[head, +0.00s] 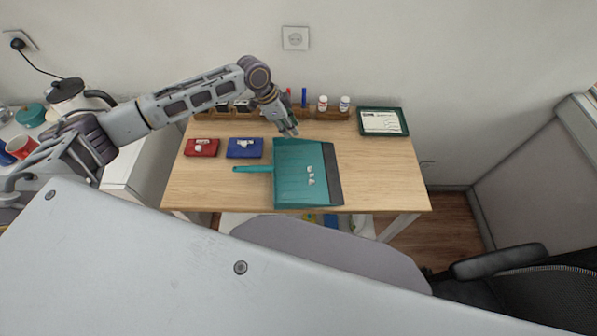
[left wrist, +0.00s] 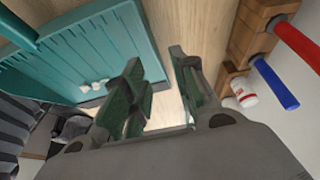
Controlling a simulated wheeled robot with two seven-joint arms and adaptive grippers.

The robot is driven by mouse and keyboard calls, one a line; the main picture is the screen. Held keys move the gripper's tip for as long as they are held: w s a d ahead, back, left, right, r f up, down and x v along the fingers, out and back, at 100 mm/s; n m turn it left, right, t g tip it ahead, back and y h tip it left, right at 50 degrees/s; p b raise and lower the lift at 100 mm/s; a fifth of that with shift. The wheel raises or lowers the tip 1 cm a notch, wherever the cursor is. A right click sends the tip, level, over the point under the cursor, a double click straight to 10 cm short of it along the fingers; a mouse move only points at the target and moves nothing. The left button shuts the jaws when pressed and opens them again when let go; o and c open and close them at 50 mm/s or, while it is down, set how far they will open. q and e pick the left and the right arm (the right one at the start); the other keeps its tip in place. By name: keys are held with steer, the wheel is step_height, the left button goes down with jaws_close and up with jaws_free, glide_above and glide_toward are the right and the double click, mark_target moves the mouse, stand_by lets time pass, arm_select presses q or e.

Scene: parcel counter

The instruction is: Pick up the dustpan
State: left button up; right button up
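The teal dustpan (head: 290,180) lies flat on the wooden table, its handle (head: 252,169) pointing left and its dark lip (head: 333,175) on the right. A few small white pieces (head: 310,175) lie in it. My left gripper (head: 290,131) is above the dustpan's back edge, apart from the handle. In the left wrist view its green-padded fingers (left wrist: 160,88) are spread with nothing between them, and the dustpan (left wrist: 100,50) shows beside them at the upper left. My right gripper is not in view.
A red box (head: 201,148) and a blue box (head: 245,149) lie left of the dustpan. A wooden rack (head: 325,114) with bottles and markers stands along the table's back. A framed card (head: 382,121) lies at the back right. The table (head: 385,180) is clear at the right.

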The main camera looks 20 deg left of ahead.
arm_select(q)
steer(key=shift+s+x, duration=0.2)
steer(key=shift+x, duration=2.4)
steer(key=shift+a, duration=0.15)
jaws_close()
